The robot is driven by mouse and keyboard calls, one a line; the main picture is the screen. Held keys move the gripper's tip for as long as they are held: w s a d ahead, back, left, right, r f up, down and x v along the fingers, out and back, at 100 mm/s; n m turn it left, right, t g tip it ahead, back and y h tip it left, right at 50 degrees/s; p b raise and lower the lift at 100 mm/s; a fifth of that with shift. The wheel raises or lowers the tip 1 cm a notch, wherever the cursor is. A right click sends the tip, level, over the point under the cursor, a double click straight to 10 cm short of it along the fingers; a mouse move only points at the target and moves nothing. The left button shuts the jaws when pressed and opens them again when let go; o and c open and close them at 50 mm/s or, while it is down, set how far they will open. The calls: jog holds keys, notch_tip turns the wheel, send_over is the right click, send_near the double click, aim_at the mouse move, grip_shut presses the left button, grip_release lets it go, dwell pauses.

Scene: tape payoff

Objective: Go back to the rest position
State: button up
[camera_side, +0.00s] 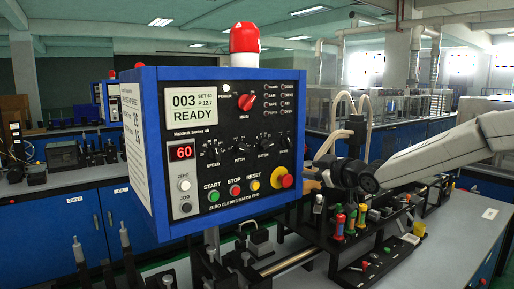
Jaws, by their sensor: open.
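My gripper (316,172) is at the end of the grey arm that reaches in from the right. It is small and dark, close to the right edge of the blue control box (149,150) as seen here. Its jaws are open. I see nothing held between them, though the fingertips are small and partly lost against the box edge. The gripper hangs above the black fixture on the bench, apart from the bottles below it.
The control box has a red beacon (244,40) on top and a display reading READY. Several small coloured bottles (351,222) stand in a black rack right of the box. A dark post (356,140) with pale hoses rises behind my wrist.

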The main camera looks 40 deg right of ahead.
jog(key=s+a+f+m+g, duration=0.2)
jog(key=s+f+g, duration=0.4)
jog(key=s+f, duration=0.6)
jog(key=s+a+f+m+g, duration=0.2)
jog(key=s+a+f+g, duration=0.3)
jog(key=s+f, duration=0.7)
jog(key=shift+s+f+m+g+y, duration=0.2)
jog(key=shift+f+m+g+y, duration=0.15)
jog(key=shift+g, duration=0.85)
jog(key=shift+w+a, duration=0.1)
